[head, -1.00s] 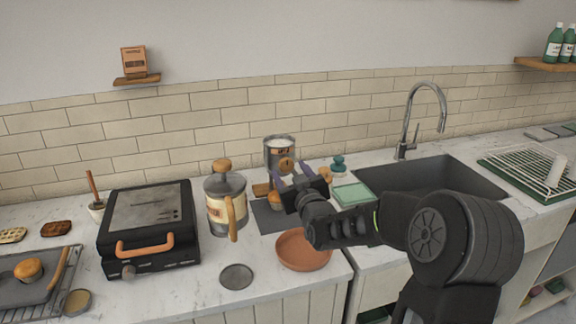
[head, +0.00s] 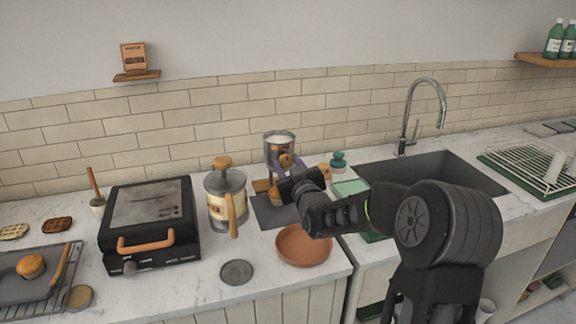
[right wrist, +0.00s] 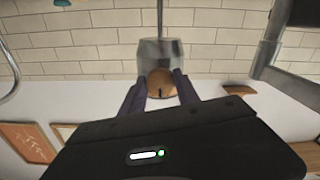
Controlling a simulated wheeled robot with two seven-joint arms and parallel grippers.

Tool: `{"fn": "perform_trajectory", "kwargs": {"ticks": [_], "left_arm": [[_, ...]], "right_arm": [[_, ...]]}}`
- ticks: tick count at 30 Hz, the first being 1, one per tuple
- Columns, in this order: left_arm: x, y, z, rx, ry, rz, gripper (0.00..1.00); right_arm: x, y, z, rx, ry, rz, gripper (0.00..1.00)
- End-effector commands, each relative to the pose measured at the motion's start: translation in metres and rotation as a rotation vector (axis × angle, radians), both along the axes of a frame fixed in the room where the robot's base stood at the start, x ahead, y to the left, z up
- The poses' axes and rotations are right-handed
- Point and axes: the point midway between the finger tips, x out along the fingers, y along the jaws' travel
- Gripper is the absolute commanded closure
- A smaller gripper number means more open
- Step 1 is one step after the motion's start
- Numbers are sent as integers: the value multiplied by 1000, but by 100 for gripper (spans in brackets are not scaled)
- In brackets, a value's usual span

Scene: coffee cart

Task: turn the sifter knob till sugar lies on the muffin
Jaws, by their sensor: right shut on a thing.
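The metal sifter (head: 280,142) stands at the back of the counter with white powder in its open top. Its round wooden knob (head: 286,161) faces me. My right gripper (head: 284,164) is shut on the knob, one finger on each side. The right wrist view shows the knob (right wrist: 158,84) between the fingertips (right wrist: 160,87), in front of the sifter body (right wrist: 161,52). A muffin (head: 274,193) sits below the sifter, partly hidden by my gripper; I cannot tell whether sugar lies on it. My left gripper is out of view.
A French press (head: 226,200) stands close left of the sifter, and a black grill (head: 150,225) further left. A terracotta dish (head: 303,246) lies in front. The sink (head: 435,175) is at right. Another muffin (head: 31,266) sits on a tray at far left.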

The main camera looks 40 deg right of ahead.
Motion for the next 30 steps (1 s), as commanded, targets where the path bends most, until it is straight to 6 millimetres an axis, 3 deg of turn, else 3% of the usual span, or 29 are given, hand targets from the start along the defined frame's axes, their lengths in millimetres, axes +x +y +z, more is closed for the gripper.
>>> {"fn": "perform_trajectory", "kwargs": {"ticks": [7, 17, 23, 30], "left_arm": [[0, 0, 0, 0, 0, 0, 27], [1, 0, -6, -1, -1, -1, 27], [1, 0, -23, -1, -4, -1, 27], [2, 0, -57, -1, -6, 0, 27]], "right_arm": [[0, 0, 0, 0, 0, 1, 100], [0, 0, -2, 23, -8, 1, 100], [0, 0, -4, 91, -34, -1, 100], [0, 1, -7, 243, -90, 1, 100]]}}
